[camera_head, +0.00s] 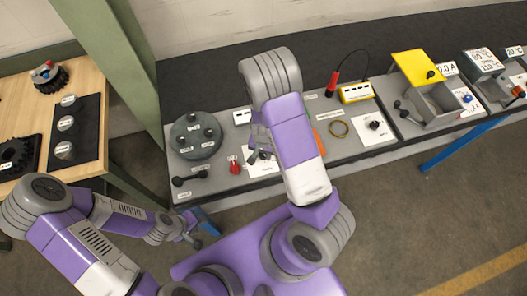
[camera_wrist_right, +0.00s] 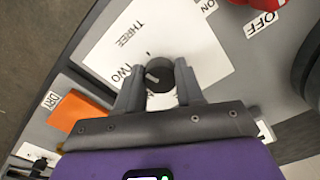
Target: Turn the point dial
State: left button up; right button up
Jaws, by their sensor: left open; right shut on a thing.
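The point dial is a dark round knob (camera_wrist_right: 173,70) with a light pointer mark, on a white plate (camera_wrist_right: 115,45) lettered THREE and TWO. In the right wrist view the pointer faces left, with the word TWO beside it. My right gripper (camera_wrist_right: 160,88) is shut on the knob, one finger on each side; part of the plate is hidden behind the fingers. In the head view my right gripper (camera_head: 259,152) is over the grey bench, and my arm covers most of the dial's place. My left gripper (camera_head: 192,238) is open and empty, low in front of the bench.
On the bench, a round grey disc with black knobs (camera_head: 195,135) stands to the left and a red knob (camera_head: 235,166) near the plate. An orange block (camera_wrist_right: 78,112) is close to the gripper. A yellow-lidded box (camera_head: 417,68) stands further right. A green post (camera_head: 120,60) rises at left.

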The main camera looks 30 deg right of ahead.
jog(key=shift+m, duration=1.3)
jog(key=shift+m+p, duration=0.3)
jog(key=o, duration=1)
jog(key=shift+o, duration=0.2)
jog(key=shift+r, duration=0.15)
notch_tip(320, 180, up, 7)
jog(key=shift+a+r+p, duration=0.1)
jog(key=shift+r+p, duration=0.1)
jog(key=shift+p, duration=0.65)
